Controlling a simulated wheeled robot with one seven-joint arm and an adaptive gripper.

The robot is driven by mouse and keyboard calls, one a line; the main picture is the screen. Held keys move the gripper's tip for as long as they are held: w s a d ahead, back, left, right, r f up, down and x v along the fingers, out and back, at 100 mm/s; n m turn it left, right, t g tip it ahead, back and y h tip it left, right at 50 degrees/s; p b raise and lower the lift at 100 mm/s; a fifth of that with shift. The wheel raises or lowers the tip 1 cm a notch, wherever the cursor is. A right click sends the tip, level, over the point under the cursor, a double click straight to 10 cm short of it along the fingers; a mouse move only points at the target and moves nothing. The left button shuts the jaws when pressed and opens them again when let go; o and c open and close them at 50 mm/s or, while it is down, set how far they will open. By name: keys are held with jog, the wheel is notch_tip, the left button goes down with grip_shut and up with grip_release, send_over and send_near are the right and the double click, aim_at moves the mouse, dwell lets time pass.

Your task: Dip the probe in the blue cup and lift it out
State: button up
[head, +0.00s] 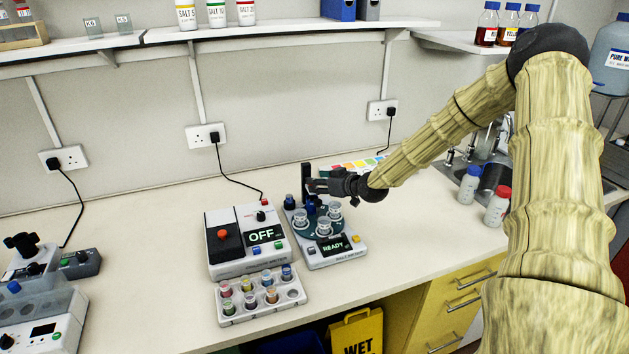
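My gripper (316,186) is small in the head view, reaching in from the right over a white device with a round dark-green plate (318,226). Its fingers are dark and blurred against the device, so I cannot tell whether they are open or hold anything. A dark upright piece (306,171) stands at the fingertips; I cannot tell whether it is the probe. Several clear cups, one of them a glass cup (325,228), sit on the plate. A dark blue item (311,208) shows just below the gripper, and a blue-topped one (289,202) at the plate's left. Which is the blue cup is unclear.
The device's display (332,246) reads READY. Left of it stands a white box (225,268) with an OFF display. In front is a white rack (262,307) of coloured vials, one blue-topped (287,272). White bottles and a sink stand right.

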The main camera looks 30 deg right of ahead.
jog(key=shift+p+x, duration=0.35)
jog(key=shift+x, duration=1.15)
jog(key=shift+c, duration=0.2)
jog(key=shift+w+r, duration=0.1)
grip_shut()
